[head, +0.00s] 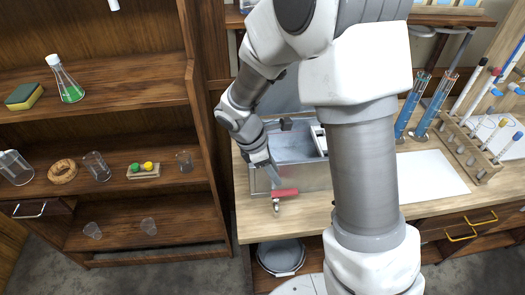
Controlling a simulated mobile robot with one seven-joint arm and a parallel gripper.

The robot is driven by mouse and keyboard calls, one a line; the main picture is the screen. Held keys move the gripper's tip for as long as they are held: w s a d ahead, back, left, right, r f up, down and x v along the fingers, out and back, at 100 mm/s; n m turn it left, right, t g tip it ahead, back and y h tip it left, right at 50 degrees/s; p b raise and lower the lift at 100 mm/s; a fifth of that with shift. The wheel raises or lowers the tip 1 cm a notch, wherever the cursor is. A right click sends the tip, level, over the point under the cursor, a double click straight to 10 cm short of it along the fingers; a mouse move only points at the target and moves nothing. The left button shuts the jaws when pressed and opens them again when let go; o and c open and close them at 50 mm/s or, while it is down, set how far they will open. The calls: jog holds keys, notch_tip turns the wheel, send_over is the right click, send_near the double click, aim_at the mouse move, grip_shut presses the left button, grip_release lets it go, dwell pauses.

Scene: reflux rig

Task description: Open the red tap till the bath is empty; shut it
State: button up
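The red tap handle (285,193) sits low at the front of the metal bath (310,178), above the bench's front edge. A small metal spout (276,205) hangs under it. My gripper (272,177) is at the bath's front left corner, just above and left of the red handle. It is small in the picture, and I cannot tell whether its fingers are open or touch the handle. Part of the bath is behind my arm, and its water level cannot be made out. A grey bucket (281,256) stands below the bench, roughly under the tap.
A white sheet (430,175) lies on the bench to the right. Blue-filled cylinders (438,100) and a wooden rack (478,150) with tubes stand beyond it. Shelves at left hold a flask with green liquid (68,85), a sponge (24,96) and glassware.

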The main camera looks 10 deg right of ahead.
jog(key=v, duration=0.9)
jog(key=shift+r, duration=0.1)
jog(key=s+d+r+m+t+y, duration=0.2)
jog(key=s+d+r+m, duration=0.2)
jog(key=s+r+m, duration=0.3)
jog(key=s+d+r+m+t+y, duration=0.2)
jog(key=s+d+r+m+t, duration=0.1)
jog(key=s+r+m, duration=0.4)
jog(key=shift+s+d+r+m+t, duration=0.3)
jog(key=shift+s+d+m, duration=0.5)
jog(key=shift+m, duration=1.3)
jog(key=shift+s+a, duration=0.15)
jog(key=shift+a, duration=0.05)
